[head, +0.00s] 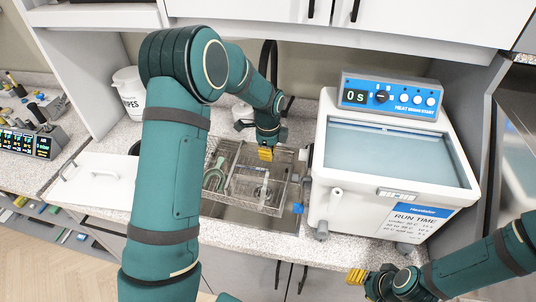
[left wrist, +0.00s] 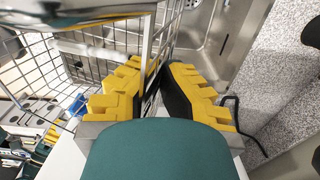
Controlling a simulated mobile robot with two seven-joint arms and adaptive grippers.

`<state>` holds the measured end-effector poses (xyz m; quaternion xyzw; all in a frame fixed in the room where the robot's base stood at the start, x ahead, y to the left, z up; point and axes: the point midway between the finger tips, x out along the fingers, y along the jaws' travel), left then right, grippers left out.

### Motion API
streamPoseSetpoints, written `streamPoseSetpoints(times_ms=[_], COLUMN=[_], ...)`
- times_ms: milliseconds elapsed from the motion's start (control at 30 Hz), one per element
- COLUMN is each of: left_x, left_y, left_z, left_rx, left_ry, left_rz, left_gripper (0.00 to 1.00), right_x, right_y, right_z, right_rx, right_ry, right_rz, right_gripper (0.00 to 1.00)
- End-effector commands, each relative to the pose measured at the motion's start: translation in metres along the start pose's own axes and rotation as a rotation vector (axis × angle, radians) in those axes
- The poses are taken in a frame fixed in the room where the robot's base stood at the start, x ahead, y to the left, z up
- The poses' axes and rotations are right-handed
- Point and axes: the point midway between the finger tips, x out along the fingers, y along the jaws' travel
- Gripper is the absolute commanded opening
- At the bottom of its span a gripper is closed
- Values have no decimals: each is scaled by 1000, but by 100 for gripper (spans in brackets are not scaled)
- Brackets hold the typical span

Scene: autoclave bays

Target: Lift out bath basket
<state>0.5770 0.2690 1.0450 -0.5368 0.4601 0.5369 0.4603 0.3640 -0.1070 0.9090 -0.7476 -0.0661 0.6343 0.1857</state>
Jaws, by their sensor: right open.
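The wire bath basket (head: 283,198) is over the sink, to the left of the white bath (head: 318,170), with a few tools inside it. I cannot tell whether it hangs or rests on the sink. My left gripper (head: 266,153) is at the basket's far side, pointing down. In the left wrist view, its yellow-padded fingers (left wrist: 164,68) close in on either side of the basket's wire wall (left wrist: 150,40). The bath holds bluish liquid, and its panel reads 0 s. My right gripper (head: 357,276) is open and empty at the front, below the bath.
The steel sink (head: 235,217) lies below the basket. A white wipes tub (head: 128,92) stands at the back left. A white tray (head: 95,185) with a handle lies left of the sink. Cabinets hang above. A side wall stands right of the bath.

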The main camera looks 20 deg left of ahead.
Motion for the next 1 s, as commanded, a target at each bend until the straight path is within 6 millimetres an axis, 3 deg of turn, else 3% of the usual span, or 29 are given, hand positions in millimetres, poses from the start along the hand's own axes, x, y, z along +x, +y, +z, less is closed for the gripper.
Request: streamPoseSetpoints(times_ms=[500,1000], left_x=[-40,-74], left_y=[0,-1], left_z=[0,0], left_rx=[0,0], left_ry=[0,0], left_rz=[-1,-3], left_gripper=[0,0], right_x=[-23,-22], right_y=[-9,-9], right_z=[-4,-3], right_rx=[-4,-4], right_ry=[-2,-2], right_rz=[-2,-2], right_gripper=[47,47])
